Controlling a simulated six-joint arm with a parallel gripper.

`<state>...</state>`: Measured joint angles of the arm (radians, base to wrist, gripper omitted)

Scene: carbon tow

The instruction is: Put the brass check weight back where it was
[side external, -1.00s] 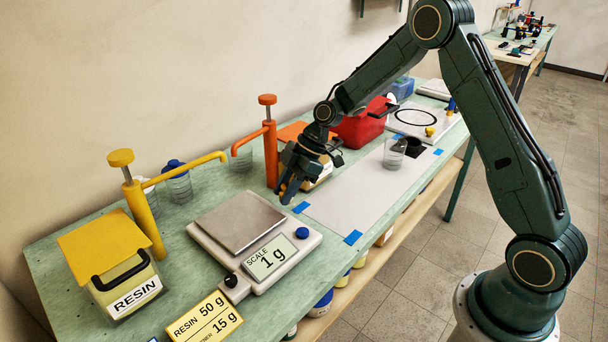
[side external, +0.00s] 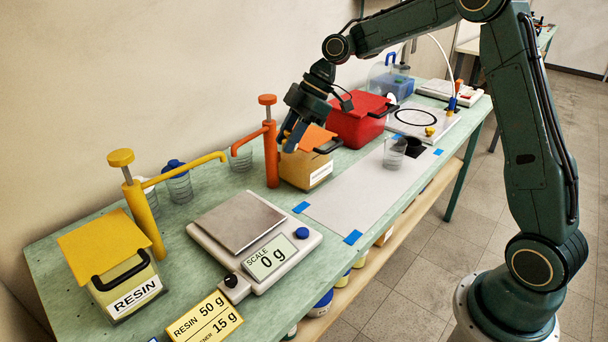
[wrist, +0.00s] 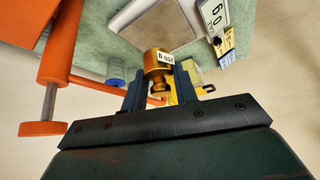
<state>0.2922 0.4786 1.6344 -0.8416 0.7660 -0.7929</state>
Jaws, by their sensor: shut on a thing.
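The brass check weight (wrist: 157,66), with a white label, is between the fingers of my gripper (wrist: 160,82) in the wrist view. My gripper is shut on it. In the side view my gripper (side external: 284,144) hangs in the air near the orange pump and above the orange-lidded box, and the weight is hard to make out there. The scale (side external: 237,222) stands on the bench to the lower left of my gripper, its plate bare and its display reading 0 g. It also shows at the top of the wrist view (wrist: 168,28).
The orange pump (side external: 271,150) stands close beside my gripper. The orange-lidded box (side external: 305,165) and red box (side external: 357,125) are to its right. A yellow pump (side external: 143,215) and resin container (side external: 108,255) are left of the scale. The grey mat (side external: 350,198) has clear room, with a cup (side external: 394,153) at its far end.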

